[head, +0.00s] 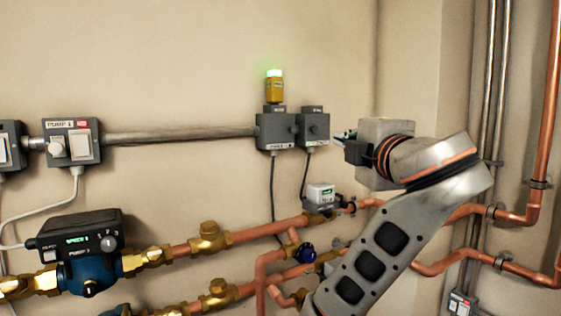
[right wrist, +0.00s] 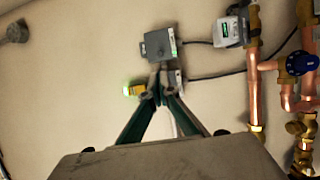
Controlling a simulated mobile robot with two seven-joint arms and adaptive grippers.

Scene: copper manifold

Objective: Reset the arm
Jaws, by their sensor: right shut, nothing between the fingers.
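My right gripper (head: 341,136) is at the centre right of the head view, raised in front of the wall, with its fingers pointing left. It is shut and empty. In the right wrist view its fingers (right wrist: 158,88) meet at their tips. The tips appear just right of the small grey switch box (head: 313,127) in the head view; I cannot tell how far they are from it. My left gripper is not in view.
A grey box (head: 276,130) bears a lit green and yellow beacon (head: 274,85). A white-grey actuator (head: 320,195) sits on the copper pipes (head: 280,228). A pump (head: 88,262) is at lower left. A pump switch box (head: 72,142) is on the wall. Vertical pipes (head: 545,110) run at right.

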